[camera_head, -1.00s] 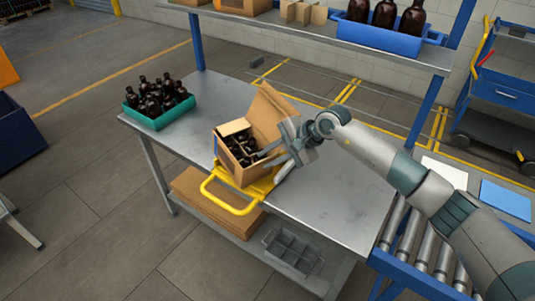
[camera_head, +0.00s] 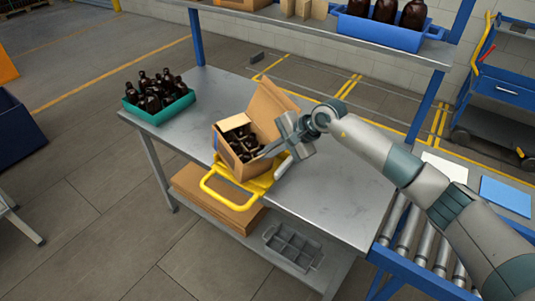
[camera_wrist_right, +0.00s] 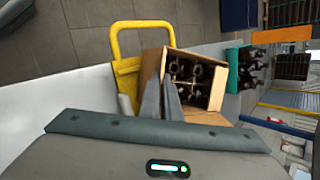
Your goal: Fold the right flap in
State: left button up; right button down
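The open cardboard box (camera_head: 228,159) holds dark bottles and stands on the table's yellow-handled stand. One pale flap (camera_head: 235,123) lies over its far left side, and a tall flap (camera_head: 268,108) stands up at the back right. The right flap is hard to make out behind my gripper. My right gripper (camera_head: 266,153) is at the box's right side, its fingers reaching toward the opening. In the wrist view the fingers (camera_wrist_right: 161,80) are close together with nothing seen between them, in front of the box (camera_wrist_right: 196,56). My left gripper is out of view.
A teal crate of bottles (camera_head: 160,115) stands at the table's left. The yellow handle (camera_head: 228,207) sticks out past the front edge. A shelf (camera_head: 310,36) with a blue bin (camera_head: 385,36) spans above the back. The metal table (camera_head: 335,205) is clear at right.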

pick_arm(q)
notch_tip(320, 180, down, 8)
jog(key=b, duration=0.8)
pick_arm(e)
jog(key=g+h, duration=0.1)
jog(key=w+g+h, duration=0.1)
jog(key=a+g, duration=0.1)
jog(key=shift+w+r+m+g+h, duration=0.3)
jog(key=shift+h, duration=0.1)
jog(key=shift+w+a+r+g+h+b, duration=0.1)
jog(key=shift+w+g+h+b, duration=0.1)
jog(key=shift+g+b, duration=0.15)
jog(key=shift+w+a+r+g+h+b, duration=0.1)
jog(key=shift+g+h+b, duration=0.1)
jog(key=shift+g+b, duration=0.15)
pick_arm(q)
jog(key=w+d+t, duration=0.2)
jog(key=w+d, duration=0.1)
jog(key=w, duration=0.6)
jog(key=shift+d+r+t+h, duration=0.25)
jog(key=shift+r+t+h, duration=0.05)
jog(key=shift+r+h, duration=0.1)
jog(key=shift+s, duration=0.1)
pick_arm(e)
jog(key=c, duration=2)
grip_release()
